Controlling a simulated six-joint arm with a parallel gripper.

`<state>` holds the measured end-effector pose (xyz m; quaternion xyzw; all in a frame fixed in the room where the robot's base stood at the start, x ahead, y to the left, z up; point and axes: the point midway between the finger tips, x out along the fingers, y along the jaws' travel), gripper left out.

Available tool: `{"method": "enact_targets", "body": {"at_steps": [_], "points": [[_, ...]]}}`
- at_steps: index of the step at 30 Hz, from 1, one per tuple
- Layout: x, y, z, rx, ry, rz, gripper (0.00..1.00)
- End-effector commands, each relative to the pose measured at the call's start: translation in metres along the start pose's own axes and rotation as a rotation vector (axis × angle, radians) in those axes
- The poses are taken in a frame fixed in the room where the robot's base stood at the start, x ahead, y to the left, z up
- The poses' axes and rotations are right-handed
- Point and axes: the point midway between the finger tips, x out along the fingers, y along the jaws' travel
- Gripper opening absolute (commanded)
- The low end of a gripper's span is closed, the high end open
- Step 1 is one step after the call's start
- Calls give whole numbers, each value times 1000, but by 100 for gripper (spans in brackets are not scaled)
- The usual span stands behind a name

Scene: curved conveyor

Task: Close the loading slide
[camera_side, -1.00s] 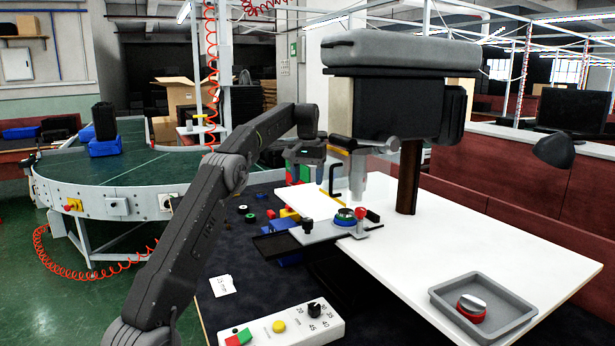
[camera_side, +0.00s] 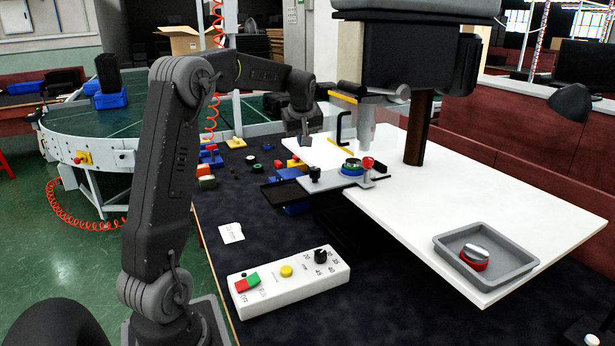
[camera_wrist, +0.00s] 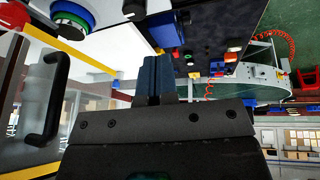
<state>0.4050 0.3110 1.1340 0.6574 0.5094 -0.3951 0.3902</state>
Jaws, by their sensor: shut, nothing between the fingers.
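The loading slide (camera_side: 330,183) is a flat grey plate under the press. It carries a black knob (camera_side: 315,173) at its left end, a round blue and green part (camera_side: 351,166) and a red knob (camera_side: 368,163). The round part (camera_wrist: 70,18) also shows at the top left of the wrist view, with the black knob (camera_wrist: 134,9) beside it. My gripper (camera_side: 304,138) is above and behind the slide's left end, apart from it. In the wrist view my gripper (camera_wrist: 154,72) has its fingers together and empty. Whether the slide is fully out is unclear.
A clear guard with a black handle (camera_side: 342,127) and yellow edge stands close to the right of my gripper. The press head (camera_side: 415,55) overhangs the slide. A black tray (camera_side: 283,191), loose coloured parts and a control box (camera_side: 290,281) are on the dark mat.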

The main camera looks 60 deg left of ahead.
Motion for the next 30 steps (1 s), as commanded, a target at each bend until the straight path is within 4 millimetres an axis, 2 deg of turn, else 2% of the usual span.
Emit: {"method": "enact_targets", "body": {"at_steps": [6,9,13,17,20,30], "points": [[2,-34,45,-209,116,111,0],[3,-44,62,-274,139,159,0],[5,-51,74,-319,151,197,0],[10,-52,77,-332,152,207,0],[22,-50,75,-331,151,204,0],[88,-38,62,-331,149,202,0]]}}
